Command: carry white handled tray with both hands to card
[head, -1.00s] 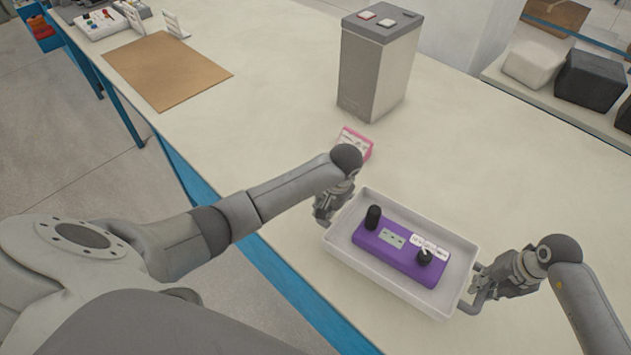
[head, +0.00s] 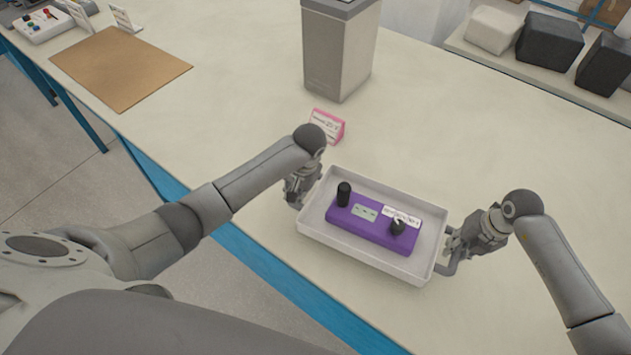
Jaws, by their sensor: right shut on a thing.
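The white handled tray (head: 423,274) is at the near side of the cream table and looks roughly level. I cannot tell if it touches the tabletop. A purple box with two black knobs (head: 370,232) sits inside it. My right gripper (head: 452,256) is shut on the tray's right handle. My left gripper (head: 297,197) is at the tray's left end; its fingers are mostly hidden, so its grip is unclear. A flat brown card (head: 120,68) lies on the table at the upper left.
A small pink labelled stand (head: 327,126) is just behind the tray's left end. A tall grey bin (head: 339,55) stands behind it. White label stands (head: 124,18) are beyond the brown card. The table between tray and card is largely clear.

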